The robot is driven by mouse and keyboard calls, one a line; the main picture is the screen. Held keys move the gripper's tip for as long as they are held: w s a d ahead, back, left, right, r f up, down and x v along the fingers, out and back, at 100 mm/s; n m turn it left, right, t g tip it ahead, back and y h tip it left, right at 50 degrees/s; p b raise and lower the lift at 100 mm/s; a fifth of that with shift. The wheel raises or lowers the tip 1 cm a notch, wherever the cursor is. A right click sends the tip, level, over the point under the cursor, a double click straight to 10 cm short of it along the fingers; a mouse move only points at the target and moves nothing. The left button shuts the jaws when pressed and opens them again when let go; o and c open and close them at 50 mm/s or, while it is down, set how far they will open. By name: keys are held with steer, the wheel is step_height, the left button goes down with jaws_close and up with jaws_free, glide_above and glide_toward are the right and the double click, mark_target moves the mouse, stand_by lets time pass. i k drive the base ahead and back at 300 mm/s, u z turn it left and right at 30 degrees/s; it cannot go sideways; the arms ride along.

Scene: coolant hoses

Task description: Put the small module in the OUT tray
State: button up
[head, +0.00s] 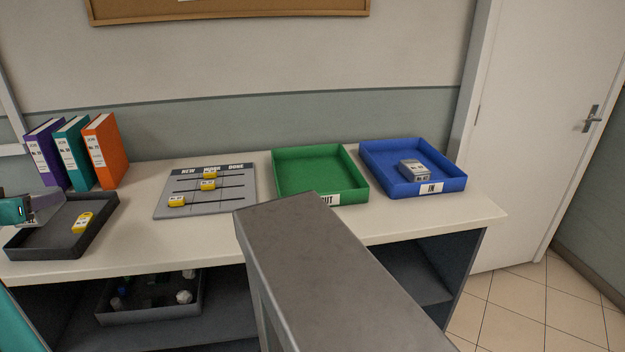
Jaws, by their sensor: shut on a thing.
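A small grey module (411,170) with a label lies in the blue IN tray (374,180), at the back right of the worktop. The green OUT tray (297,156) stands left of it; its visible floor is bare, and a grey beam in front hides part of its label. What looks like my gripper (45,207) reaches in from the left edge, teal behind, over a dark tray (50,244). It appears shut on a pale grey piece, too small to identify. It is far from both coloured trays. A yellow labelled piece (82,222) lies in the dark tray.
A large grey beam, probably my own arm, covers the front middle. A board (215,207) with yellow sliders lies left of the OUT tray. Several binders (103,150) stand at the back left. A lower shelf holds another dark tray (150,314). A door is at right.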

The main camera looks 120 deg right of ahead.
mark_target(306, 178)
steer(key=z, duration=0.2)
steer(key=k, duration=2.5)
steer(key=u, duration=0.2)
